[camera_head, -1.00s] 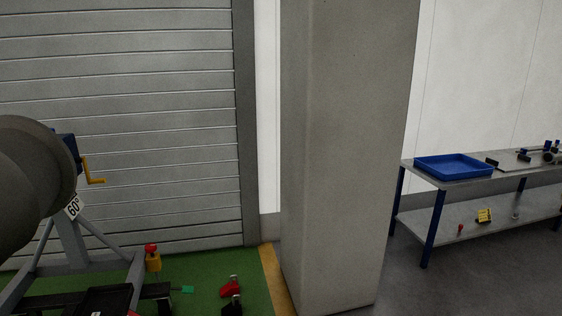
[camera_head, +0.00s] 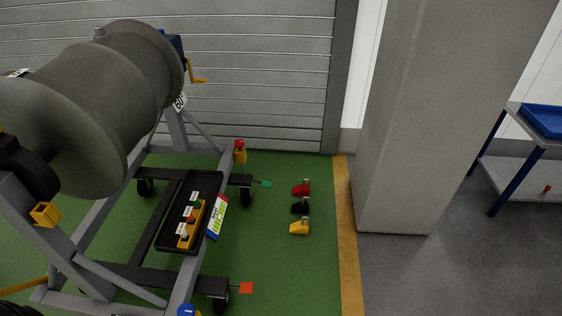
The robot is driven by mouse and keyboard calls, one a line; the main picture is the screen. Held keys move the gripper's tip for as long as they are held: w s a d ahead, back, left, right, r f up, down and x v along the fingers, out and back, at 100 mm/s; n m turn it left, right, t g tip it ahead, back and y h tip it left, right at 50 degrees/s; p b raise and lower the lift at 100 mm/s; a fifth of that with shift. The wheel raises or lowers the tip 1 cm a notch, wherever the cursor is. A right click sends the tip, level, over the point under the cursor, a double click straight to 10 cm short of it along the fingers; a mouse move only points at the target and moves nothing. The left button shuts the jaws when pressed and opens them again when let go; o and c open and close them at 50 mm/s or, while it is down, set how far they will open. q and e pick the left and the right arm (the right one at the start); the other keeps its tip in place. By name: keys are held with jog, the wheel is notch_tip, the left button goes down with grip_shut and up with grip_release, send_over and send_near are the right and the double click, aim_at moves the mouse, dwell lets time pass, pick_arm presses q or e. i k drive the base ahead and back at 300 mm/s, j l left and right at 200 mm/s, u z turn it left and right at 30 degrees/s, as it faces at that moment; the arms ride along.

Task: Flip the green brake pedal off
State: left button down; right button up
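The green brake pedal (camera_head: 265,184) is a small flat tab that sticks out to the right from a caster at the far right corner of the grey engine stand (camera_head: 196,290). It is low over the green floor. I cannot tell from here whether the green pedal is tilted up or down. Neither of my grippers shows in the head view.
A black tray (camera_head: 161,243) sits on the stand. Red, black and yellow objects (camera_head: 299,228) stand on the floor right of the stand. A concrete pillar (camera_head: 420,130) and a workbench (camera_head: 507,165) are farther right.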

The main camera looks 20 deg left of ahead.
aim_at(266, 184)
jog(key=i+l+u, duration=0.15)
jog(key=i, duration=0.3)
jog(key=i+l+u, duration=0.15)
jog(key=i, duration=0.3)
jog(key=i+l+u, duration=0.1)
jog(key=i, duration=0.35)
jog(key=i+l+u, duration=0.15)
jog(key=i+l, duration=0.15)
jog(key=i, duration=0.15)
